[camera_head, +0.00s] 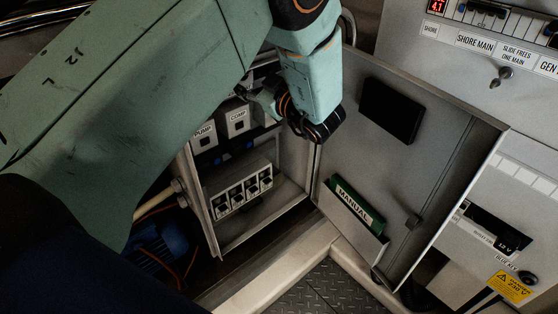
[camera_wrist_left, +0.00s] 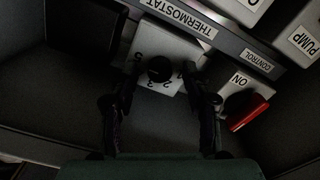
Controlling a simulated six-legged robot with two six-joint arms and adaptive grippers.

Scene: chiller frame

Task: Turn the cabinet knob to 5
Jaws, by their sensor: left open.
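The black thermostat knob (camera_wrist_left: 159,69) sits on a white dial plate (camera_wrist_left: 176,45) in the left wrist view. The picture is upside down, and the digits 5, 3, 2 and 1 show around the knob. I cannot make out where its pointer stands. My left gripper (camera_wrist_left: 161,74) is open, with one dark finger on each side of the knob. A gap shows between each finger and the knob; depth is hard to judge. In the head view my left arm reaches into the open cabinet (camera_head: 296,190), and the knob is hidden there. My right gripper is in neither view.
A red switch handle (camera_wrist_left: 247,111) marked ON sits close beside one finger. PUMP and COMP boxes (camera_head: 236,120) and a row of breakers (camera_head: 240,190) are in the cabinet. The open door (camera_head: 390,165), holding a green manual (camera_head: 354,204), stands to the right of my wrist.

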